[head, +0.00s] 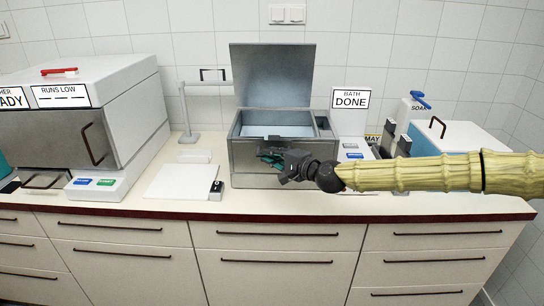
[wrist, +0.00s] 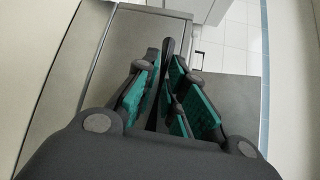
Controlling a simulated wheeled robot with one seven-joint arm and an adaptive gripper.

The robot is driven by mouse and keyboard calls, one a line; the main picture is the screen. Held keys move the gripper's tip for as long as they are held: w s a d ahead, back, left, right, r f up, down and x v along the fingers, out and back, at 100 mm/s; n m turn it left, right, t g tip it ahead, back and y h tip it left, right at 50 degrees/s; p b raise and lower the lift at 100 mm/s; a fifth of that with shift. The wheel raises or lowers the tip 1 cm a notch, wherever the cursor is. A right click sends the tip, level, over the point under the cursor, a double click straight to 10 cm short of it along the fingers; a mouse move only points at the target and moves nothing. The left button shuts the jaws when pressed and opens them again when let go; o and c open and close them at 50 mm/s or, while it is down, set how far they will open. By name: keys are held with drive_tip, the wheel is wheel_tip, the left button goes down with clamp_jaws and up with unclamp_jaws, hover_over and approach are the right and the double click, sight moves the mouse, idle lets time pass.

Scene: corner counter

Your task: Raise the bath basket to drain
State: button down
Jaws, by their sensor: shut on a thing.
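The bath (head: 243,173) is a grey metal box on the counter with its lid (head: 272,75) raised. Pale blue shows inside its open top. My gripper (head: 270,158) is at the bath's front wall, just below the rim. In the wrist view, my gripper's teal-padded fingers (wrist: 166,95) are closed around a thin dark bar (wrist: 168,47). I cannot tell whether this bar belongs to the basket or to the bath front. The basket itself cannot be made out clearly.
A grey post with a side arm (head: 190,110) stands left of the bath. A white mat (head: 182,182) and small device (head: 216,190) lie in front of it. A large machine (head: 60,130) fills the left. Button panel (head: 352,152) and soak container (head: 470,140) stand right.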

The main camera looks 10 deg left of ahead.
wheel_tip(320, 180, up, 9)
drive_tip(key=shift+f+p, duration=0.1)
drive_tip(key=shift+p, duration=0.35)
drive_tip(key=c, duration=1.5)
unclamp_jaws()
drive_tip(key=shift+r, duration=0.2)
drive_tip(key=shift+f, duration=0.1)
drive_tip(key=v, duration=1.2)
drive_tip(key=shift+f, duration=0.1)
